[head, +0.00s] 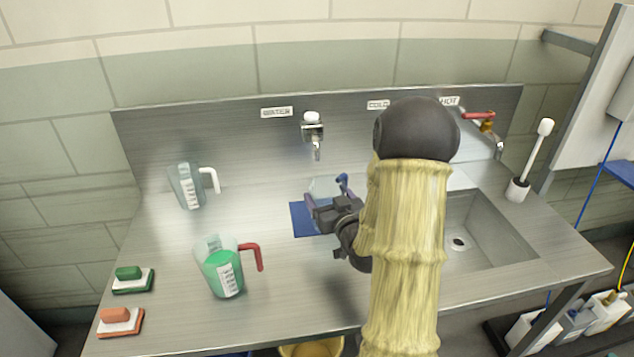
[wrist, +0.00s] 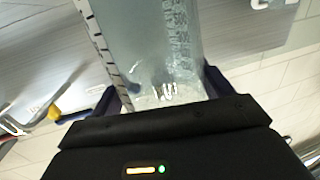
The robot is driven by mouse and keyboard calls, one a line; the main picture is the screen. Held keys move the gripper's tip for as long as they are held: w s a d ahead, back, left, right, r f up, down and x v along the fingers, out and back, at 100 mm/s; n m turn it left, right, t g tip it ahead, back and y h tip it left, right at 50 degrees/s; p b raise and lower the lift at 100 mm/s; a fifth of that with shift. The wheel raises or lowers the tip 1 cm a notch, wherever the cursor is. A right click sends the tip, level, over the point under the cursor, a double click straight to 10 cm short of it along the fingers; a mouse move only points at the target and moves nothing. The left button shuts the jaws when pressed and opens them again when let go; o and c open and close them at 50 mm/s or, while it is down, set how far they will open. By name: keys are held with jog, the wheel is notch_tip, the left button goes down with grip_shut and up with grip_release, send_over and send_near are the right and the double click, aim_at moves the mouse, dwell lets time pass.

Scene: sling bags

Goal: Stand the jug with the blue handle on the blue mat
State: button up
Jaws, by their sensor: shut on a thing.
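The jug with the blue handle (head: 325,187) is clear; its blue handle shows at its upper right in the head view. My gripper (head: 326,203) is shut on this jug, with one finger on each side. In the wrist view the jug's clear wall with scale marks (wrist: 155,45) fills the space between the dark blue fingers of my gripper (wrist: 160,92). The blue mat (head: 302,220) lies on the steel counter, partly hidden by my gripper and arm. The jug appears over or just behind the mat; I cannot tell whether its base touches it.
A clear jug with a white handle (head: 187,186) stands at the back left. A jug of green liquid with a red handle (head: 224,272) stands front left. A water tap (head: 313,135) is behind the mat. A sink (head: 478,235) and a brush in a holder (head: 520,185) are right.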

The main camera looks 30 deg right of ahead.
aim_at(321, 186)
jog(key=w, duration=0.4)
jog(key=w+p, duration=0.1)
jog(key=w, duration=0.1)
jog(key=shift+w+d, duration=0.25)
jog(key=shift+w, duration=0.15)
jog(key=shift+w, duration=0.25)
jog(key=shift+w+f, duration=0.2)
jog(key=shift+f, duration=0.15)
jog(key=shift+f+p, duration=0.45)
jog(key=shift+f, duration=0.95)
jog(key=shift+f, duration=0.25)
jog(key=o, duration=1)
jog(key=shift+r, duration=0.1)
